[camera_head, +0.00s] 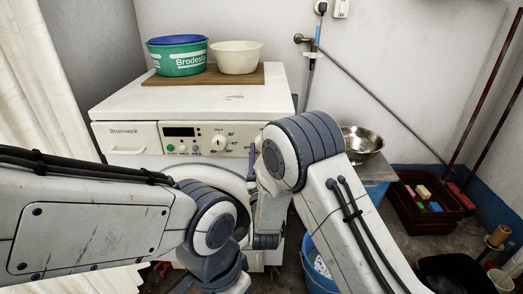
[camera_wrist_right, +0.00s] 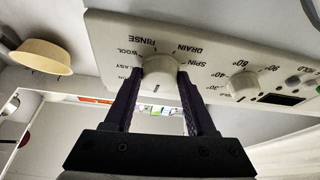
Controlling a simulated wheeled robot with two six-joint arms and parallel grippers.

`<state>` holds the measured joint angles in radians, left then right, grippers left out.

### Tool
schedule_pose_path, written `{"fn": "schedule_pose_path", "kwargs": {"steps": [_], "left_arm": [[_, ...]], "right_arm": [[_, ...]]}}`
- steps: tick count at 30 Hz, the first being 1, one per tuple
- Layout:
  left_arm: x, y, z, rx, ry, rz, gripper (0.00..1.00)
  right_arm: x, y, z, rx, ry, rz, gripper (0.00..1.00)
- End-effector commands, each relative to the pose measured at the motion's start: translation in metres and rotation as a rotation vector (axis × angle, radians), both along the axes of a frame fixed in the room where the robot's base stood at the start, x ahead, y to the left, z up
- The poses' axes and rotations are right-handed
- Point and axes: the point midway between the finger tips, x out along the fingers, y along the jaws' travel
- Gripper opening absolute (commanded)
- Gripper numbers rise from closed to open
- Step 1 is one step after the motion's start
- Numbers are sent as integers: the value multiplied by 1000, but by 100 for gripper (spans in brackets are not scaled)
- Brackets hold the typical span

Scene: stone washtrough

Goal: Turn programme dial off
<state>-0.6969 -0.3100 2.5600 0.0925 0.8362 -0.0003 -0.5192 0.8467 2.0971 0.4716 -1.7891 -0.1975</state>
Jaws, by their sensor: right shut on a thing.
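The programme dial (camera_wrist_right: 160,72) is a round cream knob on the washing machine's panel. The right wrist view shows it upside down, ringed by RINSE, DRAIN, SPIN, WOOL and EASY labels. A short dark mark on the knob points to the picture's bottom; no label is readable there. My right gripper (camera_wrist_right: 161,78) is shut on the dial, one dark finger on each side. In the head view my right arm hides the dial. The washing machine (camera_head: 125,105) is white. My left arm crosses the lower left; its gripper is not visible.
The temperature dial (camera_head: 219,142) and a dark display (camera_head: 179,132) sit left of my right arm. A green tub (camera_head: 178,60) and a cream bowl (camera_head: 237,58) stand on a board on top. A metal bowl (camera_head: 362,142) is at right.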

Motion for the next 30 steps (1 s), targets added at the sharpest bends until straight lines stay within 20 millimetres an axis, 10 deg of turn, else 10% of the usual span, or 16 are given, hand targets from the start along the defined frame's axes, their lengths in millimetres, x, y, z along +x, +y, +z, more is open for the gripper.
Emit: {"fn": "schedule_pose_path", "kwargs": {"steps": [26, 27, 30], "left_arm": [[0, 0, 4, 0, 0, 0, 50], [0, 0, 4, 0, 0, 0, 50], [0, 0, 4, 0, 0, 0, 50]], "right_arm": [[0, 1, 1, -149, 3, 7, 0], [0, 1, 1, -149, 3, 7, 71], [0, 0, 1, -148, 2, 5, 86]]}}
